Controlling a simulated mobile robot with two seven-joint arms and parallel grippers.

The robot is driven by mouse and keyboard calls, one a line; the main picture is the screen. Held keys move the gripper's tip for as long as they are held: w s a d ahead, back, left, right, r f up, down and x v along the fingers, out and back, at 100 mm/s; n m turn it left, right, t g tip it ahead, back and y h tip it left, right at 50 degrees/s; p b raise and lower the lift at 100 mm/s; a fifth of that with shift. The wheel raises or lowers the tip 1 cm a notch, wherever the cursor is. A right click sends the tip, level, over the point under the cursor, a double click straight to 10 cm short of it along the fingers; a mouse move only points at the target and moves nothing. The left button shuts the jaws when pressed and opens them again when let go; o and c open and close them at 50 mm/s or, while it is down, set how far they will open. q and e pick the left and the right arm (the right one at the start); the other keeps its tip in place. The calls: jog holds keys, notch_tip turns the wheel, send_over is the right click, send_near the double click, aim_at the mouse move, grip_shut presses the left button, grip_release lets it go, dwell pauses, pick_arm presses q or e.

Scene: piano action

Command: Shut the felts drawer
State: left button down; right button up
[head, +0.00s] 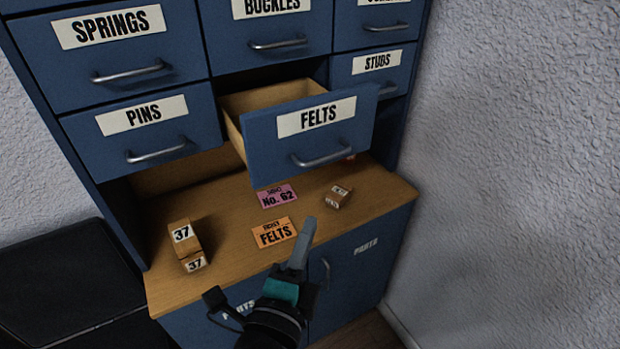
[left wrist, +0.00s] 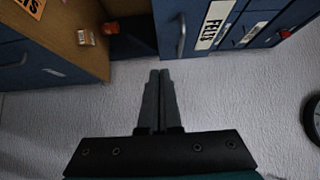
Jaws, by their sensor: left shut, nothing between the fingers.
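The felts drawer (head: 358,128) is a blue-fronted wooden drawer with a FELTS label and a metal bar handle (head: 322,160). It stands pulled out of the cabinet in the head view, its bare wooden inside showing. Its front also shows at the top of the left wrist view (left wrist: 192,46). My left gripper (head: 306,230) is shut and empty, in front of and below the drawer front, near the counter's front edge. Its closed fingers (left wrist: 159,73) point toward the drawer side in the left wrist view, and I see no contact. My right gripper is in neither view.
The wooden counter (head: 220,235) below holds a pink No. 62 card (head: 277,196), an orange FELTS card (head: 274,233), small boxes marked 37 (head: 187,240) and a small box (head: 338,197). The pins drawer (head: 188,120) is left. A grey wall (head: 510,180) stands right.

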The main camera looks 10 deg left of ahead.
pick_arm(q)
jog(key=w, duration=0.3)
jog(key=w+p, duration=0.1)
jog(key=w, duration=0.3)
jog(key=w+p, duration=0.1)
jog(key=w, duration=0.3)
jog(key=shift+w+a, duration=0.25)
jog(key=shift+a, duration=0.05)
jog(key=shift+w+a, duration=0.15)
jog(key=shift+w, duration=0.1)
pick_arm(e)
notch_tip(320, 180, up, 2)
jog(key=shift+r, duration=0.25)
